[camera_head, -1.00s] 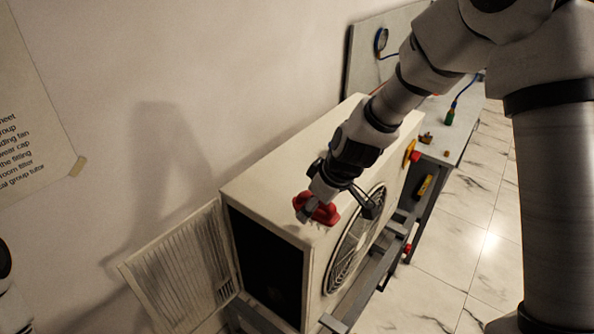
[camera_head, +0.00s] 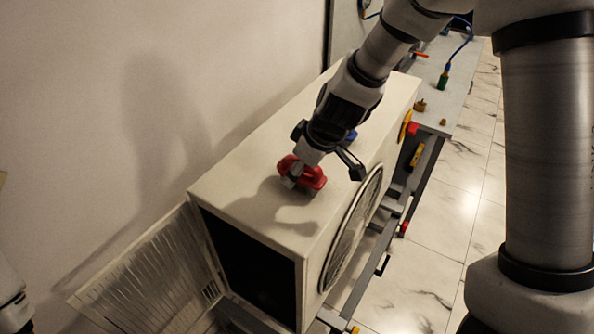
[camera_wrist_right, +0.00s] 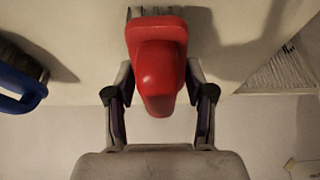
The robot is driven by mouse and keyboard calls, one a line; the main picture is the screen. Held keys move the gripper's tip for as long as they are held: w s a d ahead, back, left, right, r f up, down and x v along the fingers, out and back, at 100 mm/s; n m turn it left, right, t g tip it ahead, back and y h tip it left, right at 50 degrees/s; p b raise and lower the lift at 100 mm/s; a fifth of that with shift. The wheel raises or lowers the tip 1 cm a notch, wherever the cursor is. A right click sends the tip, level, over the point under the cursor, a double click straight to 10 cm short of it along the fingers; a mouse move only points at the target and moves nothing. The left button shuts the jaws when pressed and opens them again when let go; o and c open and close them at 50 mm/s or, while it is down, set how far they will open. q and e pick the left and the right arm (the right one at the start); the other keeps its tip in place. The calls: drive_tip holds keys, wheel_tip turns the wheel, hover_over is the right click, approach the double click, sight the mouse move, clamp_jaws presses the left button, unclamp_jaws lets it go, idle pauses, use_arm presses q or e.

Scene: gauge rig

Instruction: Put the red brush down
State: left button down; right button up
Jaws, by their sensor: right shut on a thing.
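My right gripper (camera_head: 322,176) is shut on the red brush (camera_head: 309,175), which hangs over the cream top of the unit casing (camera_head: 232,180). In the right wrist view the red brush (camera_wrist_right: 158,65) sits between the two fingers of the right gripper (camera_wrist_right: 160,112), with grey bristles at its far end. I cannot tell whether the bristles touch the top. A shadow lies on the casing just beside the brush. Only a bit of my left arm shows at the lower left edge; its gripper is out of view.
A blue-handled item (camera_wrist_right: 18,88) lies on the casing top, partly hidden in the head view. A finned panel (camera_head: 150,275) stands at the casing's open end. A round fan grille (camera_head: 350,230) is on its side. A grey bench (camera_head: 455,75) with small fittings lies behind.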

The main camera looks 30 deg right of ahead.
drive_tip(key=shift+w+f, duration=0.25)
drive_tip(key=shift+w, duration=0.5)
drive_tip(key=shift+c, duration=0.5)
drive_tip(key=o, duration=1.1)
drive_tip(key=shift+s, duration=0.1)
drive_tip(key=shift+s+r, duration=0.2)
drive_tip(key=shift+s, duration=0.25)
drive_tip(key=shift+w+p, duration=0.15)
drive_tip(key=shift+p, duration=0.2)
drive_tip(key=shift+r+p, duration=0.35)
drive_tip(key=shift+r, duration=0.05)
drive_tip(key=p+v, duration=0.9)
drive_tip(key=shift+r, duration=0.35)
drive_tip(key=shift+s+d+b, duration=0.1)
drive_tip(key=shift+s+b, duration=0.15)
drive_tip(key=shift+b, duration=0.55)
use_arm(q)
wheel_tip(320, 180, up, 8)
drive_tip(key=shift+w, duration=0.4)
use_arm(e)
drive_tip(key=shift+s+d+r, duration=0.1)
drive_tip(key=shift+r, duration=0.45)
